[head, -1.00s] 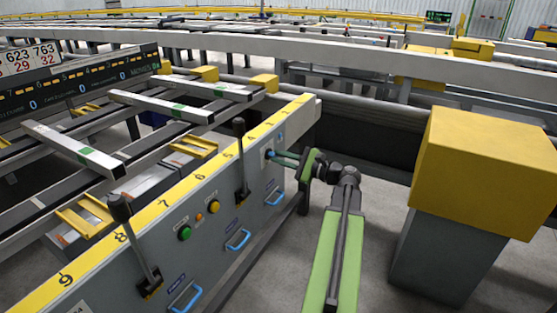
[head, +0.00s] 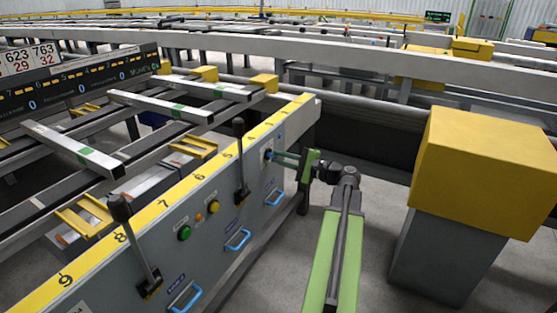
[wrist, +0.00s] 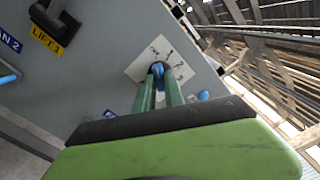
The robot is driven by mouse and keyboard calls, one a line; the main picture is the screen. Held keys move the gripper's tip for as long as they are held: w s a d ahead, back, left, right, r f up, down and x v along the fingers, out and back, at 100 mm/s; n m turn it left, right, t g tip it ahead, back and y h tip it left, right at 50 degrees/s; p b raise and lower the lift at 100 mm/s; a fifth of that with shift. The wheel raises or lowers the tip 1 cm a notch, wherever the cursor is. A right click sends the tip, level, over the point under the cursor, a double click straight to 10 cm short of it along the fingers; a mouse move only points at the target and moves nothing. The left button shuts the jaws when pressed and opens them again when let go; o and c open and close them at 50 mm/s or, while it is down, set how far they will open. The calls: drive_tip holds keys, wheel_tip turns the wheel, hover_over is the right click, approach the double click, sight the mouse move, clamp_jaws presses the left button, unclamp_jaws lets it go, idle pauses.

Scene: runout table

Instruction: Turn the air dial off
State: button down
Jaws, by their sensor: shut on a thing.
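The air dial is a small blue knob (wrist: 158,69) on a white square plate (wrist: 146,58) with dark marks, on the grey panel face. In the wrist view my gripper (wrist: 159,78) has its two green fingers closed on the knob, one on each side. The fingers hide part of the knob, and I cannot read its setting. In the head view my gripper (head: 272,156) reaches left to the dial near the panel's far end, where the knob is small and mostly hidden.
The panel (head: 215,240) carries black levers (head: 240,160), a green button (head: 184,233), a yellow button (head: 213,206) and blue handles (head: 238,240). A yellow box on a grey pedestal (head: 485,170) stands to the right of my arm. Grey floor lies between.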

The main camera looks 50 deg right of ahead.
drive_tip(key=c, duration=1.4)
unclamp_jaws()
drive_tip(key=shift+f, duration=0.1)
drive_tip(key=shift+c, duration=0.2)
drive_tip(key=v, duration=1.7)
drive_tip(key=shift+s, duration=0.3)
